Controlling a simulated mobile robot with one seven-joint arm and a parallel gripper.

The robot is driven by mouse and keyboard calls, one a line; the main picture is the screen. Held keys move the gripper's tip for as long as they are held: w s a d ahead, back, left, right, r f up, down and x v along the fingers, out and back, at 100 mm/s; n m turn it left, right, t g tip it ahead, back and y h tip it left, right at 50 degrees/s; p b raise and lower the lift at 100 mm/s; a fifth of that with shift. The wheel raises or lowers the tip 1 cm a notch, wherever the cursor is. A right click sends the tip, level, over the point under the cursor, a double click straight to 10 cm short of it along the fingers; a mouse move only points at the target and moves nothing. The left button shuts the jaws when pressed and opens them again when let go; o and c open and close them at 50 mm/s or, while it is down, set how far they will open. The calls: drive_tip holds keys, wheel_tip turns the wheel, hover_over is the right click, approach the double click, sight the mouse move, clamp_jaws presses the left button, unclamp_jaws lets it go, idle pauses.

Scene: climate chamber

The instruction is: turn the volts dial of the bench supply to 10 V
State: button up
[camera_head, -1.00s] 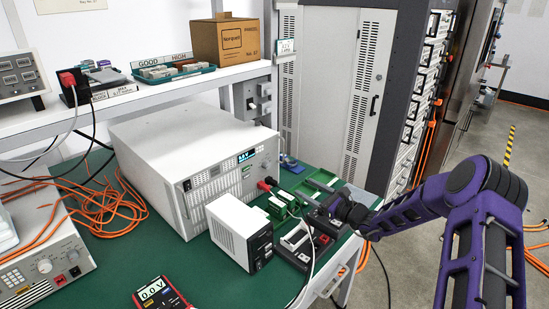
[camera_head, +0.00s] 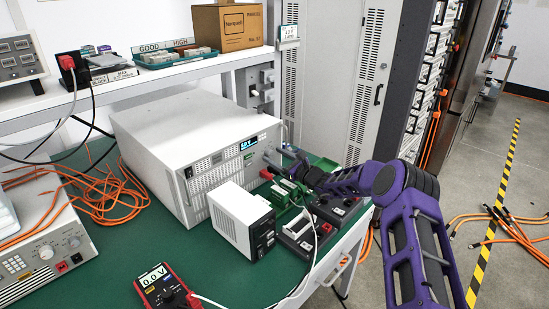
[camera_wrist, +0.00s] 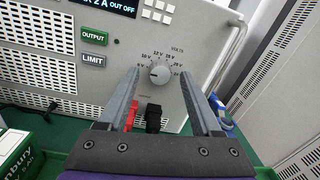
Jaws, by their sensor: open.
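The bench supply (camera_head: 180,150) is a large white box on the green bench, with a lit blue display on its front. Its volts dial (camera_wrist: 160,73) is a grey round knob in the wrist view, ringed by printed volt marks; I cannot read its pointer surely. My gripper (camera_wrist: 166,84) is open, its two grey fingers reaching toward the panel on either side of the dial. I cannot tell whether they touch it. In the head view my gripper (camera_head: 276,160) is at the supply's right front, and the dial is hard to make out there. Red and black plugs (camera_wrist: 152,117) sit below the dial.
An OUTPUT button (camera_wrist: 93,36) and a LIMIT button (camera_wrist: 92,60) are left of the dial. A small white unit (camera_head: 240,212), green terminal blocks and a black tray (camera_head: 298,235) stand in front of the supply. A red multimeter (camera_head: 162,288) lies at the front.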

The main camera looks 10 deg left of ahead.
drive_tip(key=shift+w+a, duration=0.25)
drive_tip(key=shift+a, duration=0.05)
clamp_jaws()
idle(0.5)
drive_tip(key=m, duration=0.3)
drive_tip(key=shift+d+b, duration=0.1)
drive_tip(key=shift+b, duration=0.3)
drive_tip(key=shift+m, duration=1.9)
